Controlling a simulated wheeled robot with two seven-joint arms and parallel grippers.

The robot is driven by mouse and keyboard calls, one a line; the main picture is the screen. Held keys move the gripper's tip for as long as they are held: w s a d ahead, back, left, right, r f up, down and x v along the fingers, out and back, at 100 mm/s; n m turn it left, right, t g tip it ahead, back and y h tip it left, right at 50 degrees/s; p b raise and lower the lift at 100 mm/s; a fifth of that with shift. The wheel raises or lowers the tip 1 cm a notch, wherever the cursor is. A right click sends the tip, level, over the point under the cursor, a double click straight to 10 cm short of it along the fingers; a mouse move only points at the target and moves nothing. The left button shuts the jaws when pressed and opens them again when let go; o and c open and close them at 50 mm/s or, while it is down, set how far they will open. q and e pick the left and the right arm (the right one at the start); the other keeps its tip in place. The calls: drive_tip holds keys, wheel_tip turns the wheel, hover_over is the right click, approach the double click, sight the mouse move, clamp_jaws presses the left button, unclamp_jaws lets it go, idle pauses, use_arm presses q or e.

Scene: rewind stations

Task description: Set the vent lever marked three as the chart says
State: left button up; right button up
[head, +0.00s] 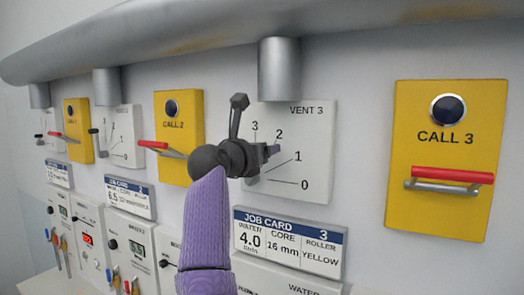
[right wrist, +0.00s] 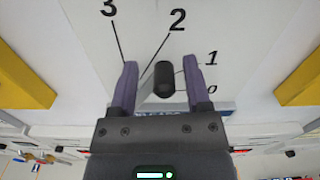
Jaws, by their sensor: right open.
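The vent 3 panel (head: 318,135) is a white plate with marks 0 to 3, right of centre in the head view. My right gripper (head: 270,152) is in front of it and covers its lever there. In the right wrist view the open fingers of this gripper (right wrist: 160,66) stand on either side of the lever's black knob (right wrist: 164,80). A gap shows on both sides of the knob. Marks 3 and 2 show above and 1 and 0 at right; I cannot tell which mark the lever points at. No chart is recognisable. My left gripper is not in view.
A job card (head: 288,242) below reads water 4.0, core 16 mm, roller yellow. The yellow CALL 3 panel (head: 447,115) with a red-topped handle (head: 449,180) is at right; CALL 2 (head: 180,110) is at left. A grey pipe (head: 200,30) runs above.

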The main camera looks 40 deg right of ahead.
drive_tip(key=b+v, duration=0.4)
drive_tip(key=v, duration=0.5)
drive_tip(key=shift+a+b, duration=0.4)
drive_tip(key=shift+s, duration=0.15)
